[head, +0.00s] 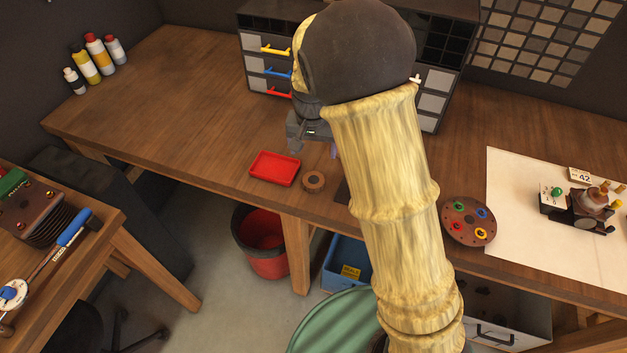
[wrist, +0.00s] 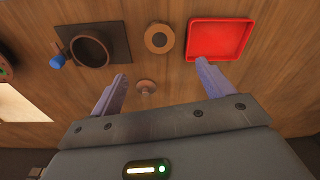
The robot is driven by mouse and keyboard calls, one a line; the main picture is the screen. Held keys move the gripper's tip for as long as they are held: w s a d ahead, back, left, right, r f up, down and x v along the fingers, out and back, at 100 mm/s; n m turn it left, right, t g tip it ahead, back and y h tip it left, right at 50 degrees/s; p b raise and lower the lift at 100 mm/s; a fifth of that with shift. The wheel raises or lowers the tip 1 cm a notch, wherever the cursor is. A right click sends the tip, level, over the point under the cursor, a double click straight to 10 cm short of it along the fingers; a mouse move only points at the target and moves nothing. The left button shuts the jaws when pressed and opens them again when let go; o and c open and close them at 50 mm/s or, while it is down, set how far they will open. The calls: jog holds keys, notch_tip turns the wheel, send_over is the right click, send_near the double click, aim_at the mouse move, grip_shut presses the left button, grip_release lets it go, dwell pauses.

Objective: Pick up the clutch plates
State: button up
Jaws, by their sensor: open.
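A short, round brown stack of discs (head: 314,182), which looks like the clutch plates, lies on the wooden workbench just right of a red tray. My gripper (head: 315,148) is over the bench, behind the stack in the head view. In the wrist view my gripper (wrist: 162,70) is open and empty, its two lavender fingers apart. The stack is beyond the fingertips there, near the top edge. A small copper-coloured knobbed piece (wrist: 147,87) shows between the fingers; I cannot tell what it is.
The red tray (head: 275,168) is close beside the stack. A dark mat with a round cup (wrist: 92,48) is on its other side. A brown disc with coloured pieces (head: 468,221) lies farther right. Drawers (head: 257,64) stand behind.

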jog(key=p, duration=0.2)
send_over(313, 180)
notch_tip(313, 180, down, 8)
jog(key=shift+d+f, duration=0.1)
jog(key=shift+f, duration=0.15)
jog(key=shift+s+f+p, duration=0.15)
jog(key=shift+f+p, duration=0.15)
jog(key=shift+f, duration=0.4)
jog(key=shift+w+f+p, duration=0.2)
jog(key=shift+f+p, duration=0.5)
jog(key=shift+f, duration=1.25)
jog(key=shift+c, duration=0.4)
jog(key=c, duration=1.2)
jog(key=shift+r, duration=0.15)
